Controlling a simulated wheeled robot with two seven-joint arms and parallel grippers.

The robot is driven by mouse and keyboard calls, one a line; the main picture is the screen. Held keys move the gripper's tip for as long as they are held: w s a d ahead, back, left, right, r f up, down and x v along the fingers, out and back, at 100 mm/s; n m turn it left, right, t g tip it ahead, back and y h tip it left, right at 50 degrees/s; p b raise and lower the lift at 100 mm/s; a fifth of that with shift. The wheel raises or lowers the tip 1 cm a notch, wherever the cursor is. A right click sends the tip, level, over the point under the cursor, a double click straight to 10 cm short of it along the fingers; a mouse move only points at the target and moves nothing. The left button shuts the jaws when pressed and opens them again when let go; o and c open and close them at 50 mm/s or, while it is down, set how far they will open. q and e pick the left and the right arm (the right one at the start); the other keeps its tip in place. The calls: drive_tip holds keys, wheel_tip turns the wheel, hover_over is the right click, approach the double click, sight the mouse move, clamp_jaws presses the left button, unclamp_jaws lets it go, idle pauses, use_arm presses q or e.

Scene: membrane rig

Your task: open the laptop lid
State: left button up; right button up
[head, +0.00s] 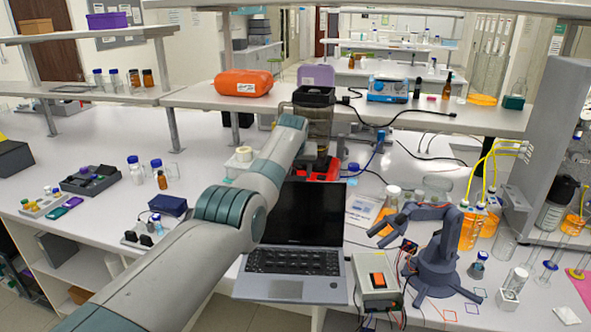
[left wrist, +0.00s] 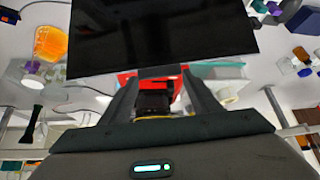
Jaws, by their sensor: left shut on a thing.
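The laptop (head: 292,288) stands on the near bench with its lid (head: 303,213) raised, so the dark screen and the keyboard (head: 293,262) both face me. My left arm reaches over the laptop's left side, and my left gripper (head: 315,172) is at the lid's top edge. In the left wrist view the fingers (left wrist: 163,74) are shut at the edge of the dark lid (left wrist: 160,35). The exact finger contact is small and partly hidden in the head view. My right gripper is not in view.
A small blue-grey robot arm (head: 435,255) and a control box with an orange switch (head: 377,280) stand right of the laptop. Glassware with orange liquid (head: 472,230) is further right. A dark blue box (head: 167,205) lies left of my arm. The laptop's front edge is near the bench edge.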

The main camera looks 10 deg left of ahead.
use_arm(q)
drive_tip(key=shift+w+a+r, duration=0.1)
drive_tip(key=shift+w+r, duration=0.35)
drive_tip(key=shift+w, duration=0.05)
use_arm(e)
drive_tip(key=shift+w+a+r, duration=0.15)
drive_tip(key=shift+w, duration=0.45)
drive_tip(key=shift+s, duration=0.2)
use_arm(q)
drive_tip(key=o, duration=1.3)
drive_tip(key=shift+o, duration=1.1)
drive_tip(key=shift+s, duration=0.25)
drive_tip(key=shift+f, duration=0.15)
drive_tip(key=shift+f, duration=0.1)
